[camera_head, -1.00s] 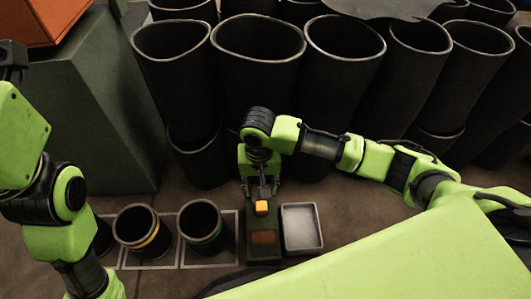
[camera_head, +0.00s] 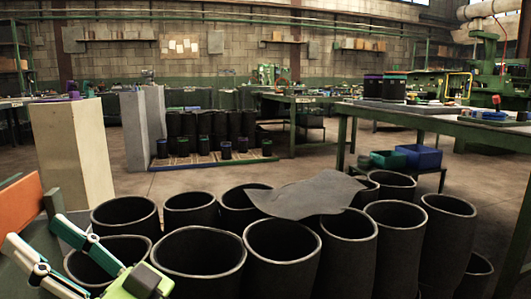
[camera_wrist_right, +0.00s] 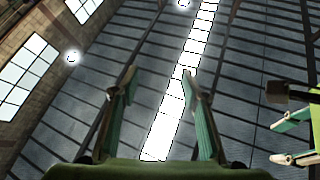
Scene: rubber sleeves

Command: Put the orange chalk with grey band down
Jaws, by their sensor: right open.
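The orange chalk with grey band is not visible in any frame now.
Several black rubber sleeves (camera_head: 284,258) stand close together in front, with a grey sheet (camera_head: 308,194) lying over some rims. A pale block (camera_head: 72,150) and an orange panel (camera_head: 18,212) stand at the left. Open floor (camera_head: 200,182) lies beyond, with a green-framed workbench (camera_head: 430,118) at the right.

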